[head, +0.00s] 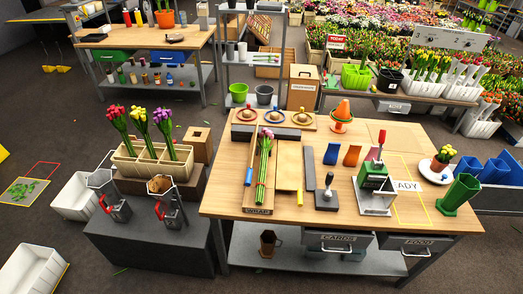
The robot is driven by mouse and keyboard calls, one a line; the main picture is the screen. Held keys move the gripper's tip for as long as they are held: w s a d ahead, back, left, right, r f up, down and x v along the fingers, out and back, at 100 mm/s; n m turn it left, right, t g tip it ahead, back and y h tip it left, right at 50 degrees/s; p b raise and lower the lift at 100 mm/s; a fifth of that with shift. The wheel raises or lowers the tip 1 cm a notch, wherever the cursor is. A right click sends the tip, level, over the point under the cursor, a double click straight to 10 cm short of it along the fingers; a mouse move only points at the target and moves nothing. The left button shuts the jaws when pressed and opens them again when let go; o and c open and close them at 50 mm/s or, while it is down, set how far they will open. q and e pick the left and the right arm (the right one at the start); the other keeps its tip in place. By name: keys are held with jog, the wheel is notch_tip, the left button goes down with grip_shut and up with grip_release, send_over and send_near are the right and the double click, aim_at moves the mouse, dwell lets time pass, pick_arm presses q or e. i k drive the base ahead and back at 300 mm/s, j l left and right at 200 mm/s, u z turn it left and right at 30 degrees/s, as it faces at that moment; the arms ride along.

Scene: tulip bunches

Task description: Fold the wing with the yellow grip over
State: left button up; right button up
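The wrap board (257,210) lies on the wooden table. A bunch of pink tulips (264,165) lies lengthwise on it, heads toward the back. A flat tan wing (289,160) lies open to the right of the bunch, not over it. A small yellow grip (300,198) shows at its front right corner. A small blue grip (248,177) shows on the left side of the board; its wing is hard to make out. Neither of my grippers is in view.
A grey bar (309,168) lies right of the wing. A green-and-white press-like device (373,185) stands farther right. Spools (273,116) stand behind the board. A crate of tulips (155,167) and two grey metal objects with red parts stand left.

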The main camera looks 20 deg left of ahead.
aim_at(289, 168)
jog(key=i+l+u, duration=0.15)
jog(key=l+u, duration=0.2)
jog(key=l, duration=0.5)
jog(key=l+u, duration=0.3)
jog(key=l, duration=0.55)
jog(key=u, duration=0.8)
jog(key=i+l, duration=0.05)
